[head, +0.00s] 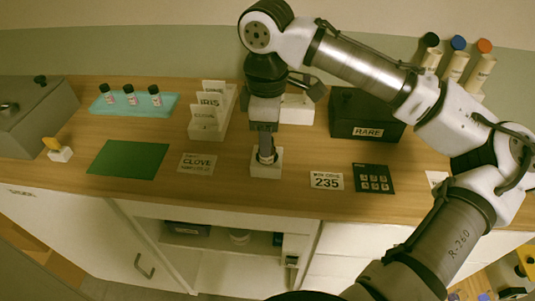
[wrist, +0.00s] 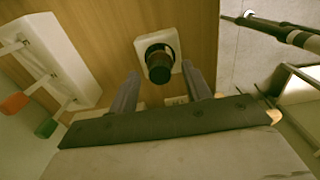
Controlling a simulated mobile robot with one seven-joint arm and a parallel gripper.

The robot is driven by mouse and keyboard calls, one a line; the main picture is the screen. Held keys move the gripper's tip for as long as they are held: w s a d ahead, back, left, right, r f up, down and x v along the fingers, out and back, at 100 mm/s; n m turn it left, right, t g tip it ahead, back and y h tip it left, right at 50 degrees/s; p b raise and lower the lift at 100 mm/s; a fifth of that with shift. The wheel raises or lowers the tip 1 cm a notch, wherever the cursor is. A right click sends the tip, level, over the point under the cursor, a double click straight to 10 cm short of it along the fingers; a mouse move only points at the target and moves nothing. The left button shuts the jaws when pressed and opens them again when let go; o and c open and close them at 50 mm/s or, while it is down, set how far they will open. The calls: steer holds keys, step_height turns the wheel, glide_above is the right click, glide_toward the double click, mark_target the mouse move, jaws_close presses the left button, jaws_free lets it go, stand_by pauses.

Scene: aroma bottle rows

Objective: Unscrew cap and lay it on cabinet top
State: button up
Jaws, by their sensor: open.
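A small bottle with a black cap (wrist: 160,64) stands upright in a square white holder (wrist: 140,45). The holder also shows in the head view (head: 266,171), near the front of the wooden cabinet top (head: 295,160). My gripper (head: 267,152) points down right over the bottle, and its fingers hide most of it there. In the wrist view my gripper (wrist: 161,85) is open, with one finger to each side and a gap around the cap. I cannot tell exactly how high the fingertips are against the cap. The cap appears to be on the bottle.
A green mat (head: 128,158) and a CLOVE card (head: 197,162) lie to the left. A teal tray (head: 165,108) holds three capped bottles behind. A white card box (head: 207,133), a dark RARE box (head: 366,115), a 235 card (head: 327,181) and a black keypad (head: 374,178) stand or lie around.

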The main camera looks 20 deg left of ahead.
stand_by(0.3)
steer(key=shift+r+m+p, duration=0.15)
steer(key=shift+m+p, duration=0.45)
steer(key=shift+m, duration=0.4)
steer(key=m+p, duration=0.1)
steer(key=m, duration=0.2)
steer(key=shift+m+p, duration=0.3)
steer(key=shift+m, duration=0.1)
steer(key=m+p, duration=0.1)
steer(key=m, duration=0.2)
steer(key=shift+f, duration=0.2)
steer(key=c, duration=1)
steer(key=shift+c, duration=0.2)
